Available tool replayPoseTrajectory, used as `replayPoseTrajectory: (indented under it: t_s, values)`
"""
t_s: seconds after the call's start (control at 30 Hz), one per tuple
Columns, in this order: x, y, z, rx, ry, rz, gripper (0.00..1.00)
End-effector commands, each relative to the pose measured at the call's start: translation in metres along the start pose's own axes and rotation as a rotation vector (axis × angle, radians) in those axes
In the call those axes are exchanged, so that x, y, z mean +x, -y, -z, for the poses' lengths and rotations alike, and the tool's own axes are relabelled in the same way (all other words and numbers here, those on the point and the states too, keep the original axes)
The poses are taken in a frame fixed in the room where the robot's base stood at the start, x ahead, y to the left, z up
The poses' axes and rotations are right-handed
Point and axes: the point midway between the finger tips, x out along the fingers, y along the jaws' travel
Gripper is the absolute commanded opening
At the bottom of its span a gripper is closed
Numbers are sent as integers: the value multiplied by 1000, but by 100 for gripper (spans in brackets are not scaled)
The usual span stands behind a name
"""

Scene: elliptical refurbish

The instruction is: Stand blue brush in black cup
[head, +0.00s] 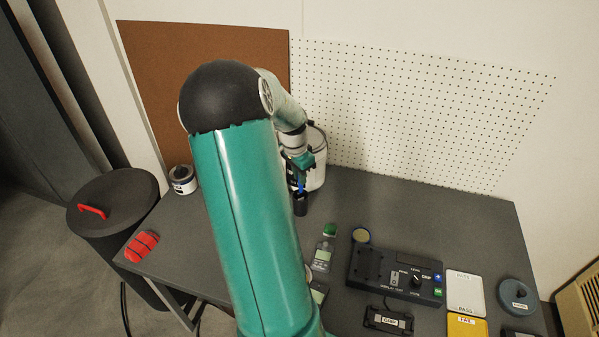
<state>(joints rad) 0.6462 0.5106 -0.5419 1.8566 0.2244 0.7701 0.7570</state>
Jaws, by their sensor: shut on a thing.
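The blue brush (300,185) shows as a small blue piece below my gripper (297,177). My gripper is shut on it, at the back of the grey table. The black cup (300,204) is directly below the brush, and the brush's lower end meets the cup's rim in this view. Whether the end is inside the cup or in front of it cannot be told. My arm hides the area to the left of the cup.
A white bucket (318,160) stands close behind my gripper. A white tin (183,180) and a red object (142,246) are at the left. A black test box (397,273), small meters and PASS and FAIL trays (465,291) fill the right front. The table's back right is clear.

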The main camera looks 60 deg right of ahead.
Motion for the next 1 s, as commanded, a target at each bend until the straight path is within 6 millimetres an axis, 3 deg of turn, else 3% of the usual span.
replayPoseTrajectory:
  t_s: [0.17, 0.2, 0.3, 0.33, 0.73, 1.0]
  values:
    - [0, 0, 0, 0, 0, 0, 0]
    - [0, 0, 0, 0, 0, 0, 20]
    - [0, 0, 0, 0, 0, 0, 40]
    - [0, 0, 0, 0, 0, 0, 41]
    - [-9, 0, 0, 0, -1, 2, 41]
    - [-61, 1, 0, 0, -2, 6, 41]
